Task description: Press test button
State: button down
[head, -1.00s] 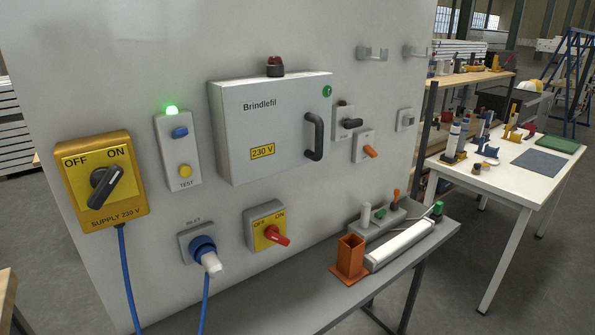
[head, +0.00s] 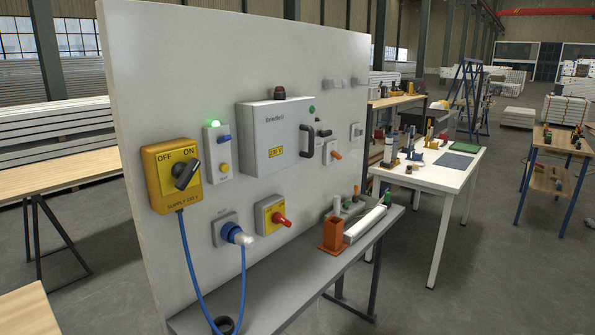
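The test unit (head: 215,160) is a narrow white box on the upright grey panel, between the supply switch and the large cabinet. Its yellow button (head: 224,168) is low on the front, at the TEST label. A blue button or rocker (head: 223,140) is above it. A green lamp (head: 214,124) glows on top of the unit. Nothing touches the unit. My gripper is not in view.
A yellow supply switch (head: 172,178) is left of the unit, its blue cable (head: 194,270) hanging in front. The Brindlefil cabinet (head: 270,140) is to the right. A grey shelf (head: 275,292) juts out below. Open floor (head: 470,265) lies at right.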

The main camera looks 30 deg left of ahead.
aim_at(224, 167)
jog(key=u, duration=0.85)
jog(key=i, duration=1)
jog(key=u, duration=0.05)
